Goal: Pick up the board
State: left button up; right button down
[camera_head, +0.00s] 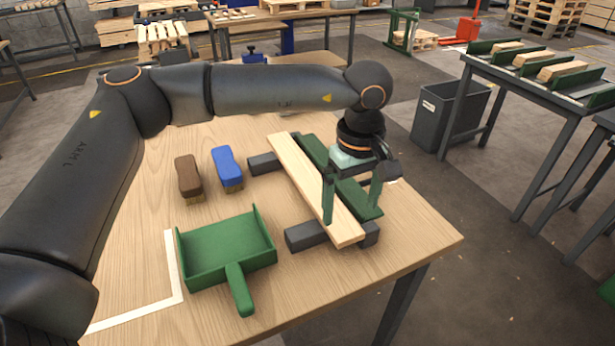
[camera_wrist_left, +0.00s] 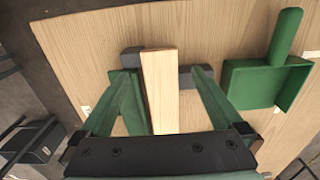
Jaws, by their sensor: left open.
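The board (camera_head: 298,178), a pale wooden plank, lies across two dark support blocks on the table in the head view. A dark green rail (camera_head: 312,157) runs along its right side. My left gripper (camera_head: 352,212) has green fingers and is open over the near part of the board and rail. In the left wrist view, the board (camera_wrist_left: 160,90) shows between the open fingers of the left gripper (camera_wrist_left: 163,74), with a gap on each side. I cannot tell whether the fingertips reach below the board's top. My right gripper is not in view.
A green dustpan (camera_head: 226,248) lies left of the supports; it also shows in the left wrist view (camera_wrist_left: 250,84). A brown brush (camera_head: 188,175) and a blue brush (camera_head: 226,166) stand behind it. The table's right edge is close to the gripper. A grey bin (camera_head: 446,118) stands beyond.

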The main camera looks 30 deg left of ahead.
aim_at(347, 231)
pick_arm(q)
jog(key=shift+w+f, duration=0.1)
jog(key=shift+f, duration=3)
jog(key=shift+c, duration=0.4)
jog(key=c, duration=1.3)
jog(key=shift+c, duration=0.6)
jog(key=shift+r, duration=0.15)
